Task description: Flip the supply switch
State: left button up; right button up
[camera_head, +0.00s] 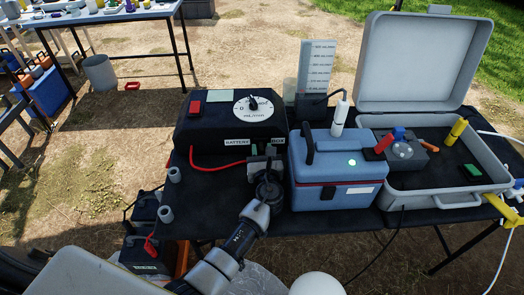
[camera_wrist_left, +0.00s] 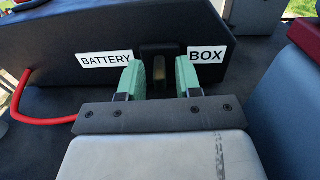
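The black battery box (camera_head: 205,135) stands at the left of the table, with a white dial (camera_head: 253,106) on its top. Its front, labelled BATTERY and BOX, fills the left wrist view (camera_wrist_left: 90,40). A small black part, apparently the supply switch (camera_wrist_left: 157,62), sits between the two labels. My left gripper (camera_head: 264,152) is in front of the box. In the left wrist view its two green fingers (camera_wrist_left: 159,80) are apart, one on each side of the switch. Contact cannot be told. In the head view the gripper hides the switch.
A blue-grey cooler (camera_head: 335,180) stands close right of the gripper. Further right is an open grey case (camera_head: 475,195). A red cable (camera_head: 215,166) leaves the box front at left. A graduated panel (camera_head: 316,68) stands behind.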

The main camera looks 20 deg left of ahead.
pick_arm(q)
jog(key=v, duration=1.1)
jog(key=shift+w, duration=0.1)
jog(key=shift+o, duration=0.4)
